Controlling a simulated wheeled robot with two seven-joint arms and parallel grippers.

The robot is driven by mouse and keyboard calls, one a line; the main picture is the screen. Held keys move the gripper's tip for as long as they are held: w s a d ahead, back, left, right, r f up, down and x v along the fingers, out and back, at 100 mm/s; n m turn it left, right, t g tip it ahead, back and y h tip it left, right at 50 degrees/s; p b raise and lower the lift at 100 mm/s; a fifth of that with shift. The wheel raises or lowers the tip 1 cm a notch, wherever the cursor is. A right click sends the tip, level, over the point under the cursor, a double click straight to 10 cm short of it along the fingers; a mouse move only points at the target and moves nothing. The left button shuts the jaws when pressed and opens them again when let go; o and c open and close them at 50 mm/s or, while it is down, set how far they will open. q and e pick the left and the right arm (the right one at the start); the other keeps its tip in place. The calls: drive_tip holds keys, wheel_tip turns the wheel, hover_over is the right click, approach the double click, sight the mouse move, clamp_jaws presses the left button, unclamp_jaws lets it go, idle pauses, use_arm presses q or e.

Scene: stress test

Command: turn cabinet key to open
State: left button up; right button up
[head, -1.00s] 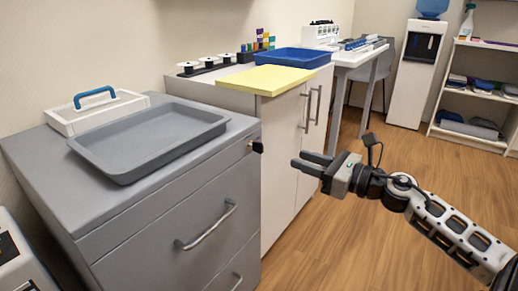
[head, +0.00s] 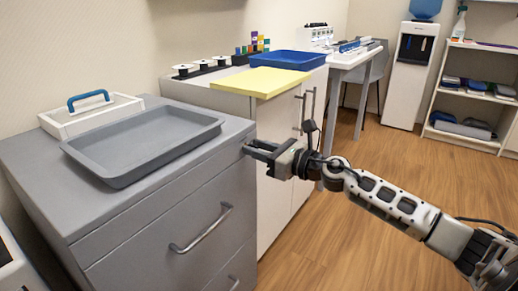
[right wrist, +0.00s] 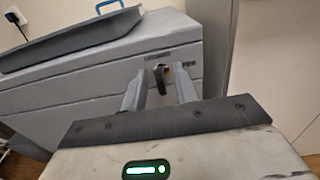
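The grey drawer cabinet (head: 130,250) stands at the left in the head view, and its front face fills the middle of the right wrist view (right wrist: 60,105). The dark key (right wrist: 161,80) sticks out of the lock near the cabinet's top right corner, its head hanging roughly upright. Small labels sit above and to the right of the lock, the right one partly hidden. My right gripper (head: 252,150) is at the lock, its open fingers either side of the key in the wrist view (right wrist: 160,76), with gaps visible. In the head view the gripper hides the key. My left gripper is out of view.
A grey tray (head: 72,150) and a white caddy with a blue handle (head: 88,97) stand on the cabinet. A white cabinet (head: 272,200) with a yellow board (head: 262,82) and blue tray (head: 287,60) adjoins on the right. The wooden floor (head: 375,235) is clear.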

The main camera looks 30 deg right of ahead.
clamp_jaws()
